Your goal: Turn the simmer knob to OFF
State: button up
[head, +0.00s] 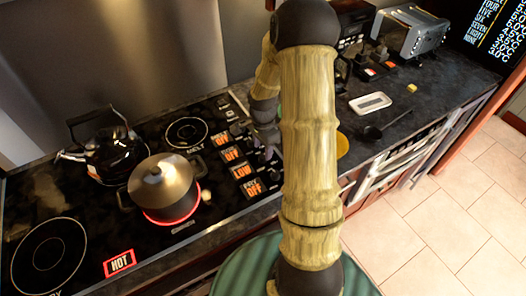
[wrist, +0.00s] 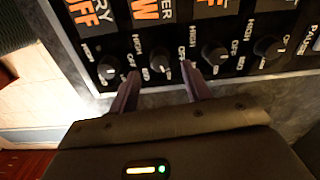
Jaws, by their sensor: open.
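That display also shows in the head view (head: 242,171). My gripper (wrist: 162,77) is open, its two purple-grey fingers pointing at the panel on either side of the simmer knob's line. The knob sits just beyond the fingertips, and I cannot tell whether they touch it.
Neighbouring knobs stand close on the left (wrist: 108,68) and right (wrist: 214,55). A white tray (head: 370,103) and a black ladle (head: 385,125) lie on the right counter.

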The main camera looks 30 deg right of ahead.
aim_at(263, 155)
jog(key=shift+f, duration=1.7)
jog(key=c, duration=1)
